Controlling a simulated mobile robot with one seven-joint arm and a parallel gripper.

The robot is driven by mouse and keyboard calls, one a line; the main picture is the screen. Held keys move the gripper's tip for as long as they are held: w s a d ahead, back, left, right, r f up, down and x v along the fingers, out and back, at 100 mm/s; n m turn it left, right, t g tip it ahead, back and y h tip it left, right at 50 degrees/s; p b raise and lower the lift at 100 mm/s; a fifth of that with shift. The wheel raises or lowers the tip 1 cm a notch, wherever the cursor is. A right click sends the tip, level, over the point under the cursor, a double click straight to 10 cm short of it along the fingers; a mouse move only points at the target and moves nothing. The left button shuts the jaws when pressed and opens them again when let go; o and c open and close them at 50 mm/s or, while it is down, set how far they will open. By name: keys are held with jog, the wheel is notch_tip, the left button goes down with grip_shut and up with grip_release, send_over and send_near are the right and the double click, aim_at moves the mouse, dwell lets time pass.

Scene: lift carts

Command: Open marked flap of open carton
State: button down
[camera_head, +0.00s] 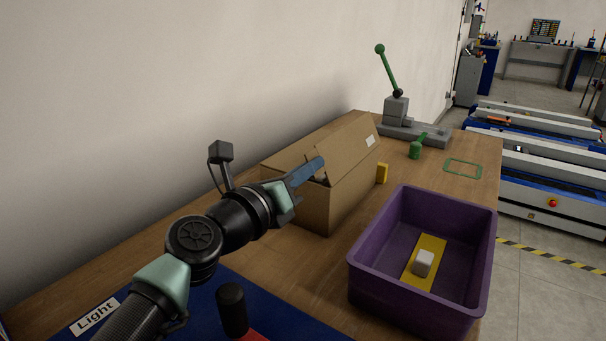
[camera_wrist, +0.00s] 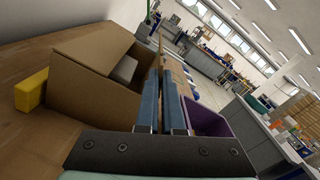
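The open brown carton (camera_head: 310,208) stands on the wooden bench; its open side also shows in the wrist view (camera_wrist: 82,95). A raised flap (camera_head: 350,150) with a white label (camera_head: 370,141) leans along its right side. My gripper (camera_head: 317,164) is at the near end of this flap, over the carton's opening. In the wrist view my two blue fingers (camera_wrist: 160,80) lie close together with a narrow gap. A thin brown edge shows between and beyond them; I cannot tell whether they pinch it. A grey item (camera_wrist: 125,69) lies inside the carton.
A purple bin (camera_head: 420,280) with a yellow piece and a white block stands right of the carton. A yellow block (camera_head: 382,173) sits beside the carton. A grey press with a green lever (camera_head: 388,70) stands behind, near a green handle (camera_head: 416,149). The wall is close at left.

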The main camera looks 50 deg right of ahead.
jog(key=shift+s+r+m, duration=0.2)
jog(key=shift+s+m, duration=0.1)
jog(key=shift+m, duration=0.5)
jog(key=c, duration=1)
grip_release()
jog(key=shift+c, duration=0.2)
